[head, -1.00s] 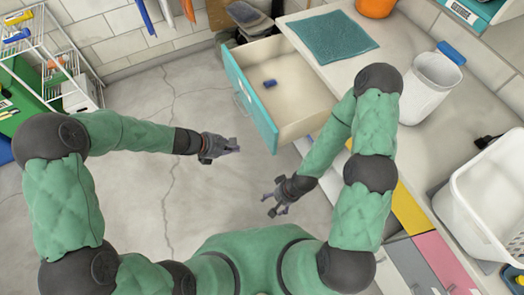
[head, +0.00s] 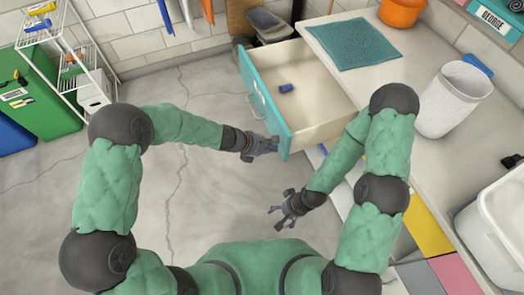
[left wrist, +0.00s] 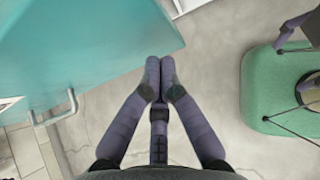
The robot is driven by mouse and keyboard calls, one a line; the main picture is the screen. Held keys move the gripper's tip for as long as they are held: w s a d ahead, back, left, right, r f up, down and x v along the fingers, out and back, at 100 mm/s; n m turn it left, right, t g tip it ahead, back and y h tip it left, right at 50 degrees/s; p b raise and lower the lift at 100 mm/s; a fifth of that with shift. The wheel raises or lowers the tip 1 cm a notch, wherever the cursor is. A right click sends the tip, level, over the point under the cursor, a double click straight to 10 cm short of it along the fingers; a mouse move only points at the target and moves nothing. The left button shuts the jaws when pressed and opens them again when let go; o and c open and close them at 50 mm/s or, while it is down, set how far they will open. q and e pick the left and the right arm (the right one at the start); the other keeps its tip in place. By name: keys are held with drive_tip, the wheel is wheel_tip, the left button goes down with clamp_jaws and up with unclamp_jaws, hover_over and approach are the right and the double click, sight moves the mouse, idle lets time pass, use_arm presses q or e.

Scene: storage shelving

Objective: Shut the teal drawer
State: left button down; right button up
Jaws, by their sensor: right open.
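The teal drawer (head: 264,102) is pulled out from the counter, its front facing left, with a small blue object (head: 286,88) inside. Its metal handle (head: 254,104) is on the front; the handle also shows in the left wrist view (left wrist: 55,112). My left gripper (head: 276,145) is at the near end of the drawer front. In the left wrist view its fingers (left wrist: 160,72) are together with nothing between them, beside the teal panel (left wrist: 100,50); I cannot tell whether they touch it. My right gripper (head: 278,217) is open and empty, below and apart from the drawer.
The counter holds a teal mat (head: 352,44), an orange pot (head: 402,10), a white bin (head: 452,98) and a white basket (head: 490,235). A white wire rack (head: 70,50) and green bin (head: 50,105) stand at the left. The floor (head: 200,205) between is clear.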

use_arm(q)
drive_tip(key=shift+w+d, duration=0.2)
drive_tip(key=shift+d, duration=0.35)
use_arm(e)
drive_tip(key=shift+f, duration=0.15)
